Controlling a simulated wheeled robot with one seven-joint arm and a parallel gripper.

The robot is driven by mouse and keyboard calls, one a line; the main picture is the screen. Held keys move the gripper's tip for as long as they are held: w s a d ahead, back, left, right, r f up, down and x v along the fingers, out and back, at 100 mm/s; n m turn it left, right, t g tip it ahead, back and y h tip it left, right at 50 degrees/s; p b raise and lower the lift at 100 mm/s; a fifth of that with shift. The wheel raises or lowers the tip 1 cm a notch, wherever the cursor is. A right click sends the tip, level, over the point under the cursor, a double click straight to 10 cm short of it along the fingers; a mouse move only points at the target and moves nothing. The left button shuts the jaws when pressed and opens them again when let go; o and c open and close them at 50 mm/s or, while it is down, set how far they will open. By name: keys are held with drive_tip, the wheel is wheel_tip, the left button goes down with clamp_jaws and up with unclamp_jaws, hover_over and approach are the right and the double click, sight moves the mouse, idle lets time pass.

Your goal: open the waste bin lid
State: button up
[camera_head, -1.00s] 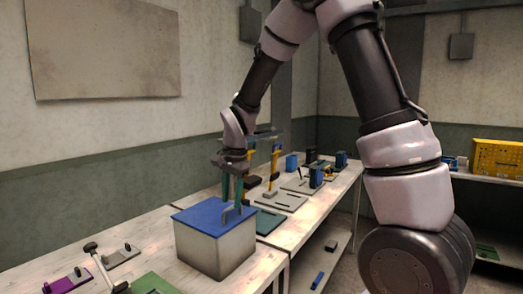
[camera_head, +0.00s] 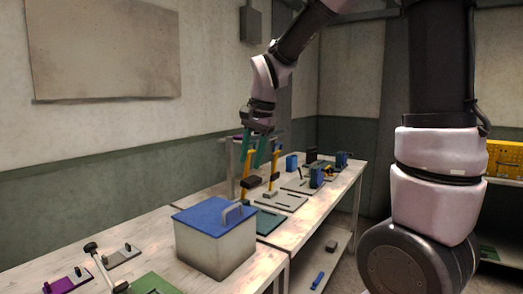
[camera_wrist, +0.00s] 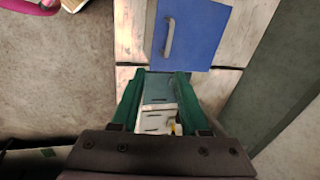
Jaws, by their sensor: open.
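The waste bin (camera_head: 222,250) is a light grey box on the table with a flat blue lid (camera_head: 200,212), which lies shut on it. A grey bar handle (camera_head: 232,213) stands on the lid near its right side. The lid (camera_wrist: 205,48) and handle (camera_wrist: 169,38) also show in the wrist view, beyond my fingertips. My gripper (camera_head: 256,160) has green fingers, which are apart with nothing between them. It hangs above and behind the bin, clear of the handle. In the wrist view my gripper (camera_wrist: 160,80) points toward the lid's near edge.
Yellow-handled tools (camera_head: 272,168) stand on grey plates behind the bin, close to my gripper. A hammer-like tool (camera_head: 98,262) and a purple fixture (camera_head: 68,281) lie at the front left. A yellow crate (camera_head: 505,158) sits on the right shelf.

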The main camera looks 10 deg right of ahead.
drive_tip(key=shift+s+d+r+t, duration=0.15)
drive_tip(key=shift+s+d+r, duration=0.25)
drive_tip(key=shift+d+r, duration=0.2)
drive_tip(key=shift+s+d+r+t, duration=0.15)
drive_tip(key=shift+s+d+r, duration=0.3)
drive_tip(key=shift+d, duration=0.2)
